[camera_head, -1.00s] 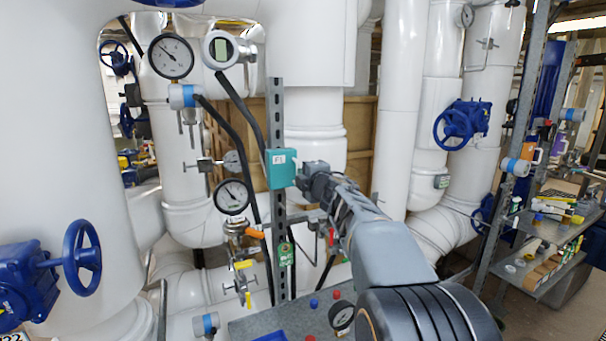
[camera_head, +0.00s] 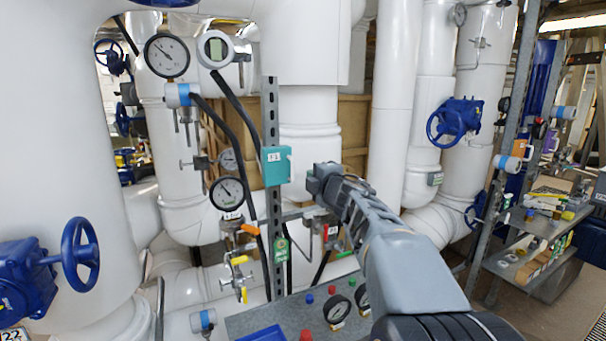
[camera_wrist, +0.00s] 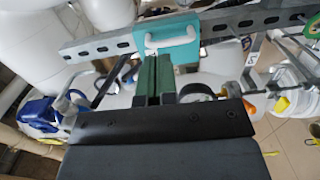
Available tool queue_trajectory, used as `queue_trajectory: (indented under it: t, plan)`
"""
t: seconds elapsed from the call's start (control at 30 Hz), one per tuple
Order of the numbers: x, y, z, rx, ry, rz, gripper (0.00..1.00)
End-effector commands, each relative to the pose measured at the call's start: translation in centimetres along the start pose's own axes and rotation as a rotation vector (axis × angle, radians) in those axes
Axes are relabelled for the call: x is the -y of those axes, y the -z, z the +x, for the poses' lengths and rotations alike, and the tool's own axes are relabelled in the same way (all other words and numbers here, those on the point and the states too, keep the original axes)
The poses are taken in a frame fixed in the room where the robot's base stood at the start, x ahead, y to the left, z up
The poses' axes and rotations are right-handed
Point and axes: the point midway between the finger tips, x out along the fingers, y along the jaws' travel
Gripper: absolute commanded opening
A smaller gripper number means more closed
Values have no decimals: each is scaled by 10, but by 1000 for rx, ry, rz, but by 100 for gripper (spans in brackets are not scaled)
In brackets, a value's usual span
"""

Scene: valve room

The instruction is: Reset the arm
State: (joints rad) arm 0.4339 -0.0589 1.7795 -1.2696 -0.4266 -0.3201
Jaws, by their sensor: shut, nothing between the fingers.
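My arm reaches in from the lower right in the head view, and its dark end with my gripper (camera_head: 316,180) hangs just right of a teal box (camera_head: 275,166). In the wrist view my gripper (camera_wrist: 155,78) shows green fingers that are shut and empty. The teal box (camera_wrist: 172,42) with its white handle lies just beyond the fingertips there. A narrow gap separates the box and my gripper in the head view. The box is fixed to a slotted metal post (camera_head: 271,120).
Gauges (camera_head: 227,193) and a yellow-handled valve (camera_head: 239,260) stand left of the post. A grey bench (camera_head: 265,322) with red and blue buttons is below. Large white pipes and a blue handwheel (camera_head: 453,122) stand behind. A cluttered shelf (camera_head: 525,240) is at right.

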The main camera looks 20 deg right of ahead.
Motion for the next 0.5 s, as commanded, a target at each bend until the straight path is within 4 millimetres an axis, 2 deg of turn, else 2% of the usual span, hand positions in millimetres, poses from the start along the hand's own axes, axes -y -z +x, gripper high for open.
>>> queue_trajectory:
  t: [0.2,0.5]
  plan:
    - [0,-19,-32,-9,1,1,0]
    - [0,-38,-56,-11,2,1,0]
